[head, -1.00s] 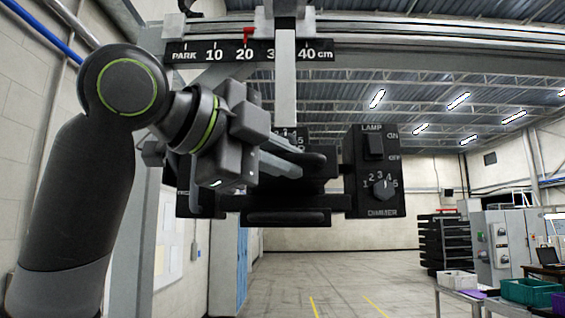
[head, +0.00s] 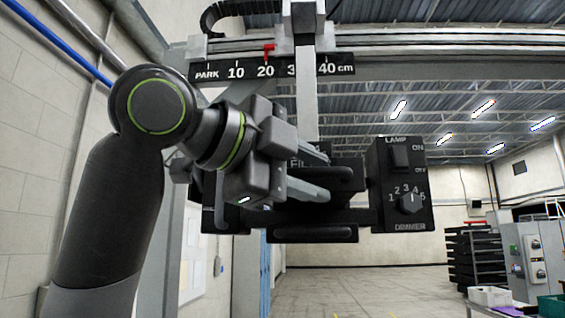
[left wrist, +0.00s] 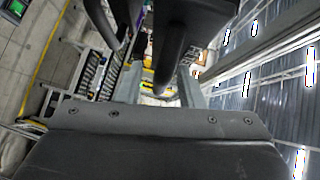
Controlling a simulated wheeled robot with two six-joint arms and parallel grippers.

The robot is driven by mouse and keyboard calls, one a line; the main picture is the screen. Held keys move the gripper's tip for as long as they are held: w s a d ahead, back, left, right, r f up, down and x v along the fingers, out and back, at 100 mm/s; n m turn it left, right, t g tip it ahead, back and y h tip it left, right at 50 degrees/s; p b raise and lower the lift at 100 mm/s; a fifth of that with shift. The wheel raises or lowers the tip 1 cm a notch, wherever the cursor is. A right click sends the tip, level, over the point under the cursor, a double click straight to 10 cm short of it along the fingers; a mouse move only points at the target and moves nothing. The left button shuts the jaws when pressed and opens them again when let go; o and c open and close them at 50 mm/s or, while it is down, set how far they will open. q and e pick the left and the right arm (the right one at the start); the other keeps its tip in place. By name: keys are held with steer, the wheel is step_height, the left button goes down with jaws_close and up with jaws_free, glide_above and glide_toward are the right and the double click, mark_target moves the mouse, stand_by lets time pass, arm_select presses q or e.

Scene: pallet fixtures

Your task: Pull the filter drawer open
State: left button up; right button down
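My left gripper (head: 322,177) is in front of a black unit hanging from an overhead rail. Its two grey fingers are apart, one above the other, and it looks open. A dark rounded bar handle (head: 338,174) is at the fingertips, beneath a partly covered label starting "FIL". In the left wrist view, a dark bar (left wrist: 170,55) reaches between the grey fingers; contact cannot be told. The filter drawer's front is mostly hidden behind the gripper. My right gripper is not in view.
A lamp and dimmer panel (head: 400,185) is right of the handle. A second black bar (head: 315,234) runs below. A scale (head: 272,69) with a red pointer (head: 267,53) is above on the rail.

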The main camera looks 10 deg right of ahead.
arm_select(q)
steer(key=shift+a, duration=0.15)
steer(key=shift+s+a+b, duration=0.2)
steer(key=shift+a+b, duration=0.15)
steer(key=b+v, duration=0.4)
steer(key=v, duration=1.2)
steer(key=shift+s+b, duration=0.15)
steer(key=shift+b, duration=0.2)
